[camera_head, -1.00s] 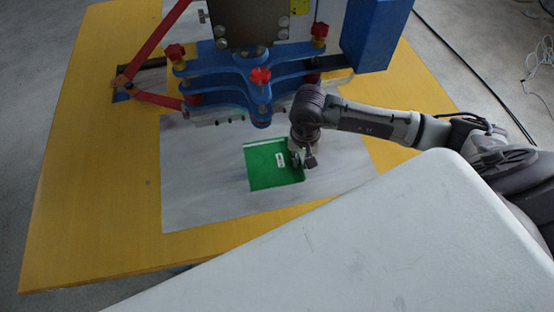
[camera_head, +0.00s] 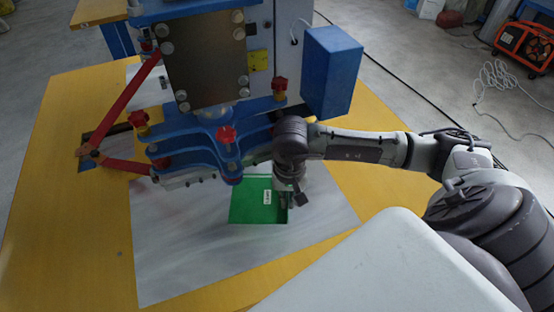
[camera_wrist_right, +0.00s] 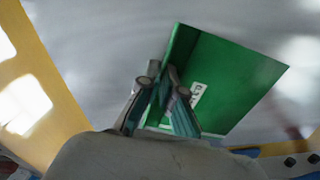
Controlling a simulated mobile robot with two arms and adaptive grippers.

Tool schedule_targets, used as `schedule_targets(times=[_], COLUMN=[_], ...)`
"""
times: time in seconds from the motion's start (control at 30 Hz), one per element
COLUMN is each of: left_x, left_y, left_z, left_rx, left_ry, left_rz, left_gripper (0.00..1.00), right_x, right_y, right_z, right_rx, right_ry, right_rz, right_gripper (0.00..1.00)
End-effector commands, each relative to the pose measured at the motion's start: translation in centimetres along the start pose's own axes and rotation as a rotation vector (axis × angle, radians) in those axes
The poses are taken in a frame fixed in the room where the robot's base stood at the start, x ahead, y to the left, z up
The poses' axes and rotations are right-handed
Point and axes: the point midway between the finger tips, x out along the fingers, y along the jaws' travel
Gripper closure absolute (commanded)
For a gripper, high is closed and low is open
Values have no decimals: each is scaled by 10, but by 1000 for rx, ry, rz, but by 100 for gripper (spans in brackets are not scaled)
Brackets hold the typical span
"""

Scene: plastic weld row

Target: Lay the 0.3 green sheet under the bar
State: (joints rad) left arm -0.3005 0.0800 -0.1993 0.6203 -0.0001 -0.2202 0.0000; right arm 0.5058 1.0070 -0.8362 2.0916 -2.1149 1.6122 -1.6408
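The green sheet (camera_head: 250,207), with a small white label, is over the grey mat (camera_head: 180,255) in front of the blue press. Its far edge is close to the bar (camera_head: 190,178) along the press's lower front; I cannot tell whether it is under it. My right gripper (camera_head: 284,201) is at the sheet's right edge. In the right wrist view the fingers (camera_wrist_right: 160,80) are closed around one edge of the green sheet (camera_wrist_right: 230,85), and the label reads about 0.3. My left gripper is not in view.
The blue press stands over the yellow table (camera_head: 70,220), with red knobs and a red lever (camera_head: 125,165) at its left. A blue box (camera_head: 332,72) hangs at its right, above my right arm. The mat is clear left of the sheet.

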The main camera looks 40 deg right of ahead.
Motion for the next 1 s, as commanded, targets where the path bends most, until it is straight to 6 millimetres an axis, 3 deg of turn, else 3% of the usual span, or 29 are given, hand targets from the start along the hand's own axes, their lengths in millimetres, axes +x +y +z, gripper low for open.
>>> schedule_targets(times=[0.03, 0.2, 0.4, 0.7, 1.0], left_x=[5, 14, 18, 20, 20], left_y=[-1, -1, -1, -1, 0], left_z=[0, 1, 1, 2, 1], left_rx=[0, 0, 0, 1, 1], left_ry=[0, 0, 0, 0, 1], left_rz=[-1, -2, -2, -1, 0], left_gripper=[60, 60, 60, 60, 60], right_x=[-5, -28, -44, -53, -55], right_y=[15, 52, 76, 90, 90], right_z=[-2, 0, 0, 1, 1], right_rx=[3, 2, 2, 0, -1], right_ry=[6, 6, 2, 0, 0], right_rz=[3, 3, 0, -2, -4], right_gripper=[100, 100, 100, 100, 100])
